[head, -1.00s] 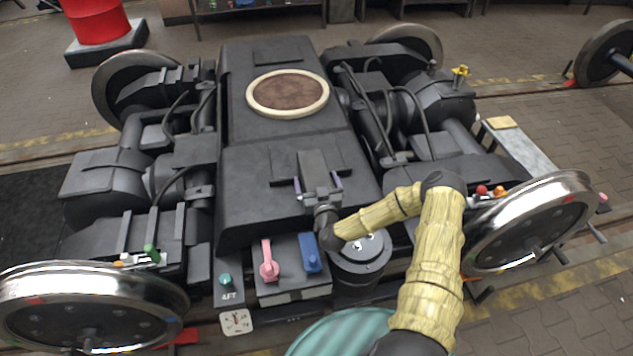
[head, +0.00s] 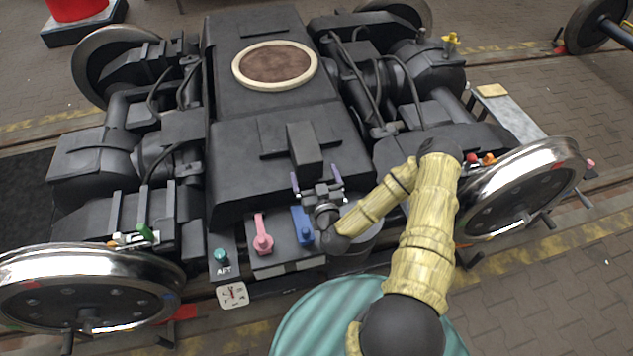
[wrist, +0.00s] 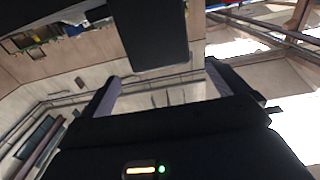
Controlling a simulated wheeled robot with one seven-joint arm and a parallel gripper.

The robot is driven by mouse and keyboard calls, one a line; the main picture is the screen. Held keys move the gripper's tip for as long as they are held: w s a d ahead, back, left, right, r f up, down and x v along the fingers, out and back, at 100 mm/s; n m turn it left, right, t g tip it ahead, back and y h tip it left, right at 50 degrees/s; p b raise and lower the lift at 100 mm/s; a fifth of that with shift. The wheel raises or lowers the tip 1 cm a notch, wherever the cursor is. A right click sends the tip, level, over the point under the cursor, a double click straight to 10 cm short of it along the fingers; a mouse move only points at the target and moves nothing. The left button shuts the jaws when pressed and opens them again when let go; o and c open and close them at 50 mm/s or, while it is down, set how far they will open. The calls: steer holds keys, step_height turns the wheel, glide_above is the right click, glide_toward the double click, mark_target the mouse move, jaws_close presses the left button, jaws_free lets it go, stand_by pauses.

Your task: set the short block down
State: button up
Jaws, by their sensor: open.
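The short block (head: 305,150) is a dark grey oblong on the dark top of the bogie (head: 290,185), just in front of the round brown plate. It also shows as a dark shape at the top of the wrist view (wrist: 155,35). My gripper (head: 316,178) is open, with its two purple-grey fingers spread at the block's near end. The fingers appear clear of the block, with a small gap. In the wrist view the space between the fingertips (wrist: 162,85) is empty. How the block's underside meets the bogie is hidden.
A pink lever (head: 262,238) and a blue lever (head: 303,228) stand just below my gripper. A green knob (head: 221,256) marked AFT is to their left. Shiny wheels (head: 520,190) flank the bogie. Cables run along the right side.

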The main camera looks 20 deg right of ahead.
steer(key=shift+s, duration=1.05)
steer(key=shift+w, duration=0.1)
